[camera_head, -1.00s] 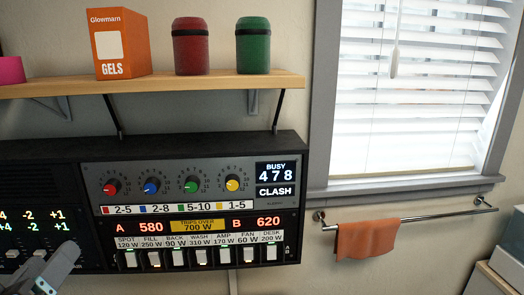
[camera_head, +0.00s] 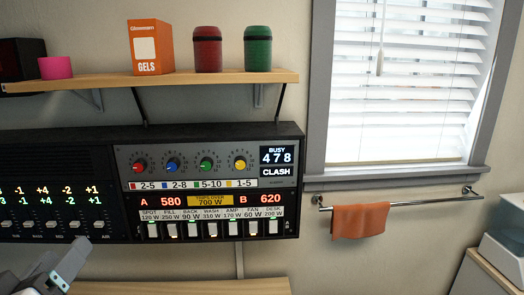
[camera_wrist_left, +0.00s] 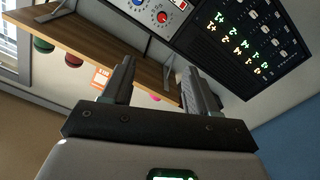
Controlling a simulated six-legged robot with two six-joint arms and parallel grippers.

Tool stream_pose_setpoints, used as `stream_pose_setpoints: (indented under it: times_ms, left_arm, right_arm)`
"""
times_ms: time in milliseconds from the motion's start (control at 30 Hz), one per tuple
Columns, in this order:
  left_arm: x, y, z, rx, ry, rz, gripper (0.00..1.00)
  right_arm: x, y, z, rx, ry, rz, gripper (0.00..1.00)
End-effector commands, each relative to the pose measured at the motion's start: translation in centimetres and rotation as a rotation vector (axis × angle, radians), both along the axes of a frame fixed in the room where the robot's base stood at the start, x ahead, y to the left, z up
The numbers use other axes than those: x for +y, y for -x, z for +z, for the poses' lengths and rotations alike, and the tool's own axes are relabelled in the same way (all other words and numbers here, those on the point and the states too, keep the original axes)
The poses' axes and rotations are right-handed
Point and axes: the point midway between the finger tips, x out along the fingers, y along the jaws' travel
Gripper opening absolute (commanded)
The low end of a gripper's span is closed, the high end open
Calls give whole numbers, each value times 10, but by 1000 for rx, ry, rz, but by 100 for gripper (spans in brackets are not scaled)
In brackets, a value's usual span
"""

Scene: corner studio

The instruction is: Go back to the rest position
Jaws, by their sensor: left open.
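My left gripper (camera_head: 62,268) comes in at the lower left of the head view, below and in front of the wall console. In the left wrist view its two fingers (camera_wrist_left: 155,88) stand apart with nothing between them. The console (camera_head: 120,160) hangs on the wall with coloured knobs, a row of switches and lit red readings 580 and 620. Its small screen (camera_head: 277,160) reads BUSY 478 CLASH. My right gripper is not in view.
A wooden shelf (camera_head: 190,79) above the console holds an orange GELS box (camera_head: 150,48), a red canister (camera_head: 208,50), a green canister (camera_head: 258,50) and a pink roll (camera_head: 55,67). An orange towel (camera_head: 358,222) hangs on a rail. A wooden surface (camera_head: 190,287) lies below.

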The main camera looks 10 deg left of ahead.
Motion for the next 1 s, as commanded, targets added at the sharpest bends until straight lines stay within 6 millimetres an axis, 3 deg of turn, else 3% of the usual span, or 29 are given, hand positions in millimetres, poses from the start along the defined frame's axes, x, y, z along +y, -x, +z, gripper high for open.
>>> stream_pose_setpoints:
  times_ms: [133,567,667,767,900,1000]
  left_arm:
    - [1,-2,0,2,-1,1,59]
    - [-23,-82,-109,296,39,-117,59]
    - [-34,-99,-148,388,52,-157,59]
    - [-52,-114,-202,511,71,-211,59]
    - [-88,-123,-301,732,109,-314,59]
    - [-118,-112,-373,892,141,-393,59]
  right_arm:
    - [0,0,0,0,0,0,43]
    - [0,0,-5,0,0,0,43]
    - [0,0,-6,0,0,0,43]
    - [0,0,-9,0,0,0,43]
    - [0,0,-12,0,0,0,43]
    - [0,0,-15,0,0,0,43]
